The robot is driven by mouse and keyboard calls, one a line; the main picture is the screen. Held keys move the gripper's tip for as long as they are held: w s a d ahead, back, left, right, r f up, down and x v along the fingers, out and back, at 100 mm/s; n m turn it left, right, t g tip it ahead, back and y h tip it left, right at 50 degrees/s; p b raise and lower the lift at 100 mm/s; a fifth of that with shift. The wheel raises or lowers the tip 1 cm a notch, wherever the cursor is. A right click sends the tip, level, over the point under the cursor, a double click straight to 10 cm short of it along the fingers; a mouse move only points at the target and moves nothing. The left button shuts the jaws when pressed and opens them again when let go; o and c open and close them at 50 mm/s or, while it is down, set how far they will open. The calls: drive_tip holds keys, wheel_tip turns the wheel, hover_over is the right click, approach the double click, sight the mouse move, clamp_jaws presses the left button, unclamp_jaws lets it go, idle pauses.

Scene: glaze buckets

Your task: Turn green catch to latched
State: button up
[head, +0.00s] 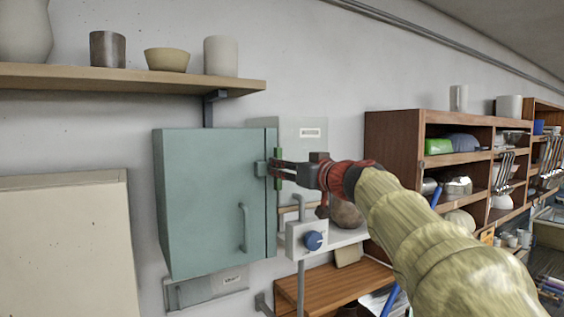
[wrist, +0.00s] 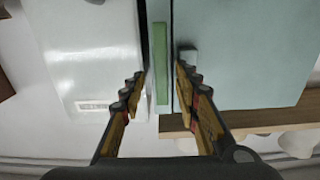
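The green catch (head: 279,168) is a narrow upright bar at the right edge of the teal cabinet (head: 205,200). In the wrist view the green catch (wrist: 160,62) runs lengthwise between my fingers, alongside a dark seam. A small pale block (wrist: 188,55) sits across that seam, close to the right finger; it also shows in the head view (head: 262,168). My gripper (head: 273,170) reaches in from the right at the catch. In the wrist view my gripper (wrist: 160,73) is open, with a finger on either side of the catch and visible gaps. Contact cannot be made out.
A grey handle (head: 244,228) stands out from the cabinet front. A white box with a blue knob (head: 313,240) is below right of my gripper. A wall shelf (head: 130,78) with pots hangs above. Wooden shelving (head: 392,135) stands to the right.

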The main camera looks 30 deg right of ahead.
drive_tip(key=shift+w+a+r, duration=0.1)
drive_tip(key=shift+w, duration=0.45)
drive_tip(key=c, duration=0.3)
drive_tip(key=c, duration=0.4)
clamp_jaws()
